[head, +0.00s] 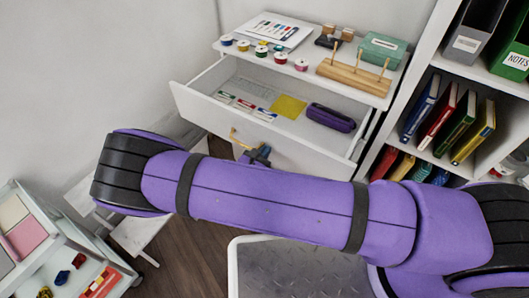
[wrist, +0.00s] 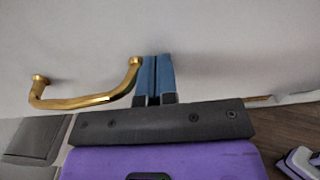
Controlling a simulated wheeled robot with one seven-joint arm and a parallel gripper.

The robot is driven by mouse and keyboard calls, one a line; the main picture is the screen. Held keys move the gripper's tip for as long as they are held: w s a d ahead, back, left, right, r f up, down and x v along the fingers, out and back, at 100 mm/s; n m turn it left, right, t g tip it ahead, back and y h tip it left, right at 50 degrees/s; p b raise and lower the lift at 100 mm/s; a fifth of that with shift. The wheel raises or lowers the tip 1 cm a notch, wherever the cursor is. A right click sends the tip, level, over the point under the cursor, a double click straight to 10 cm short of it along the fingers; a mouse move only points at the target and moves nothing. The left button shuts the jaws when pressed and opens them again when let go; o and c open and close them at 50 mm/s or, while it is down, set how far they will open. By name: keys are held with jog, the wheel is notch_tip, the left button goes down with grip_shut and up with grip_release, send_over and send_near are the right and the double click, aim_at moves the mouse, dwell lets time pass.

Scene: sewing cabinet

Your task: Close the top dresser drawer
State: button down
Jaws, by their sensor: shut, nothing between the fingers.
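The white dresser's top drawer (head: 225,117) stands open in the head view. It holds thread cards, a yellow cloth and a purple case. Its brass handle (wrist: 85,102) fills the left of the wrist view and shows partly in the head view (head: 235,137). My gripper (wrist: 154,62) is shut and empty, its blue fingers against or very near the pale front beside the handle's right end. I cannot tell whether they touch it. In the head view my gripper (head: 258,152) is at the drawer front, partly hidden by my purple arm, which also hides the lower dresser.
Thread spools (head: 281,58), a wooden peg rack (head: 353,76) and a green box (head: 382,47) stand on the dresser top. A bookshelf (head: 432,157) with binders and books stands close on the right. A white cart (head: 66,232) is at lower left; wooden floor (head: 185,262) shows between.

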jog(key=shift+w+d, duration=0.1)
jog(key=x, duration=2.8)
jog(key=shift+w+d, duration=0.2)
jog(key=shift+d, duration=0.05)
jog(key=shift+w+d+r, duration=0.2)
jog(key=shift+w, duration=0.05)
jog(key=shift+r, duration=0.1)
